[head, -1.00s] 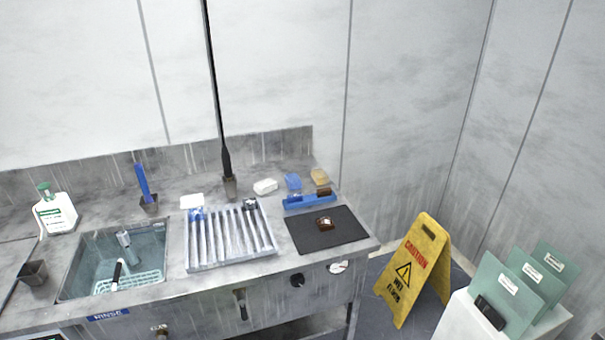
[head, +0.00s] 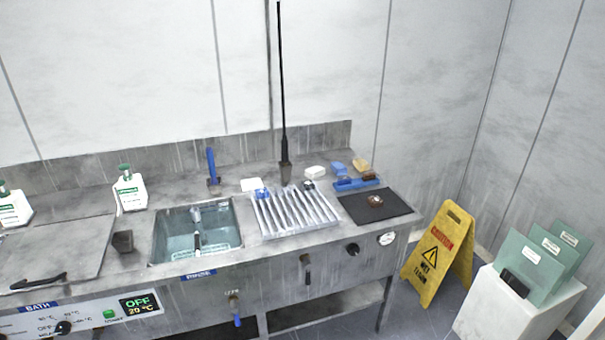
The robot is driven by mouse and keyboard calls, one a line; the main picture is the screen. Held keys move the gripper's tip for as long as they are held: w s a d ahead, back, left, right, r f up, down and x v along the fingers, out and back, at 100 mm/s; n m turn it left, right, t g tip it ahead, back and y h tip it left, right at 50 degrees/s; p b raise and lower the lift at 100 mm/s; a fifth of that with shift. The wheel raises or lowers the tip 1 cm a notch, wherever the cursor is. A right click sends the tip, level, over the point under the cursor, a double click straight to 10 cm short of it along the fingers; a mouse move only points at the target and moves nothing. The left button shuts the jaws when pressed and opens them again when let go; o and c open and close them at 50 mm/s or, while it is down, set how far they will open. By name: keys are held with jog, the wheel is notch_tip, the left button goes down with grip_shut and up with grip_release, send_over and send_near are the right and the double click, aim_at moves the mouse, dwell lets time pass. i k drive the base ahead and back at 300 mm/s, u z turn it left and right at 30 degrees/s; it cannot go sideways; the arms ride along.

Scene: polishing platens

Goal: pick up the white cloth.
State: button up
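A small white folded bundle (head: 316,172), which looks like the white cloth, lies at the back of the steel counter, left of a blue cloth (head: 338,168) and a tan one (head: 361,165). A second, flatter white piece (head: 251,184) lies behind the left end of the ribbed rack; I cannot tell whether it is cloth. My gripper is in neither head frame.
The steel counter holds a sink (head: 172,245), a ribbed rack (head: 270,232), a dark mat (head: 398,213) and a blue tray (head: 345,186). A tall thin black rod (head: 281,80) stands left of the bundle. A yellow caution sign (head: 433,275) stands on the floor at right.

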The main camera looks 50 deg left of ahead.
aim_at(315, 172)
jog(key=u, duration=1.3)
